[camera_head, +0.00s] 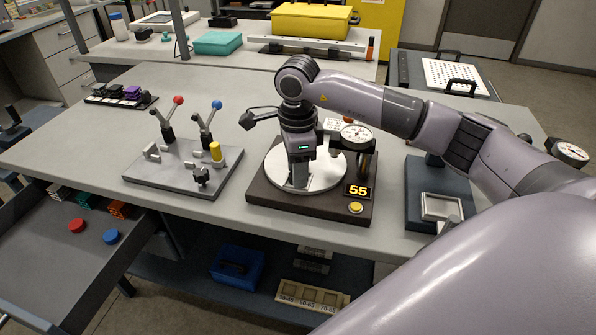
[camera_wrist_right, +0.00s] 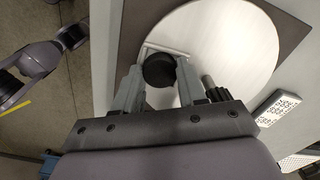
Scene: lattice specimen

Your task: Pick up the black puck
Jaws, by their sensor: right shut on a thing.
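The black puck (camera_wrist_right: 159,69) shows in the right wrist view between the fingers of my right gripper (camera_wrist_right: 162,78), over the white round plate (camera_wrist_right: 240,50). My right gripper is shut on it. In the head view my right gripper (camera_head: 300,178) points down over the round plate (camera_head: 328,172) of a dark-based device, and the puck is hidden by the gripper. I cannot tell whether the puck touches the plate. My left gripper is not in view.
A dial gauge (camera_head: 355,134) stands close right of the gripper, by a display reading 55 (camera_head: 358,191). A grey fixture with red and blue-knobbed levers (camera_head: 185,170) stands left.

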